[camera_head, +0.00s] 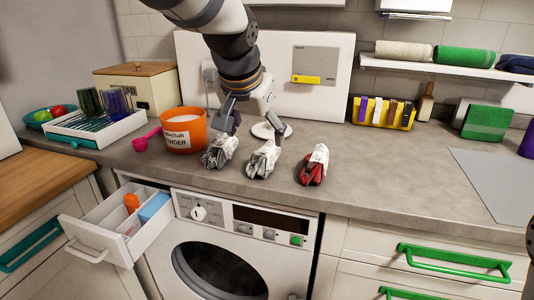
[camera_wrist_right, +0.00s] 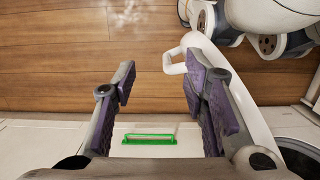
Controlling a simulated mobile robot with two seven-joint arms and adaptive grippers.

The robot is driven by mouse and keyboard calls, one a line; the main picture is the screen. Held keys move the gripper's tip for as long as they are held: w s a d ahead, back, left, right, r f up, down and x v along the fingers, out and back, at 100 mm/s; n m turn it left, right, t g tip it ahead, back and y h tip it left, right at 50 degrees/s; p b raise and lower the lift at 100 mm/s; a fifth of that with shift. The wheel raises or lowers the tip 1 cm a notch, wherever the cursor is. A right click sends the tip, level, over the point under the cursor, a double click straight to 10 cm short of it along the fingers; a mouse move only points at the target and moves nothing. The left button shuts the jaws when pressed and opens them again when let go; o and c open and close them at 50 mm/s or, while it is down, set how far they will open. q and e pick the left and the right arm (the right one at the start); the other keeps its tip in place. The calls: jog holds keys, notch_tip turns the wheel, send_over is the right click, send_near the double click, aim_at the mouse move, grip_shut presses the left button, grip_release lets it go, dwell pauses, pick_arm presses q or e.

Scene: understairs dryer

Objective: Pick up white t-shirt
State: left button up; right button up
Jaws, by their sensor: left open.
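Three crumpled cloth bundles lie in a row on the grey counter. The middle one (camera_head: 263,160) is mostly white and looks like the white t-shirt. The left one (camera_head: 220,152) is grey and white, and the right one (camera_head: 314,166) is red with white. My left gripper (camera_head: 253,131) reaches down from above, open and empty, just behind the left and middle bundles. I cannot tell its exact height. My right gripper (camera_wrist_right: 160,70) is open and empty in the right wrist view, above the floor and drawer fronts.
An orange tub (camera_head: 182,131) stands left of the bundles, with a pink scoop (camera_head: 145,141) beside it. A round white base (camera_head: 270,131) is behind them. An open drawer (camera_head: 118,222) juts out beside the dryer (camera_head: 238,250).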

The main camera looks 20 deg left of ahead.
aim_at(263, 151)
pick_arm(q)
jog(key=x, duration=0.6)
jog(key=shift+d+f+b, duration=0.2)
jog(key=shift+d+b, duration=0.05)
jog(key=shift+b, duration=0.05)
jog(key=b+x, duration=0.1)
jog(key=x, duration=0.4)
jog(key=shift+w+a+f, duration=0.1)
jog(key=shift+w+f, duration=0.15)
jog(key=shift+w, duration=0.1)
jog(key=shift+r, duration=0.15)
pick_arm(e)
jog(key=shift+s+d+f+g, duration=0.15)
jog(key=shift+s+f+g, duration=0.35)
jog(key=shift+s+f, duration=0.5)
pick_arm(q)
jog(key=c, duration=1.4)
jog(key=shift+r, duration=0.15)
pick_arm(e)
jog(key=shift+r, duration=0.1)
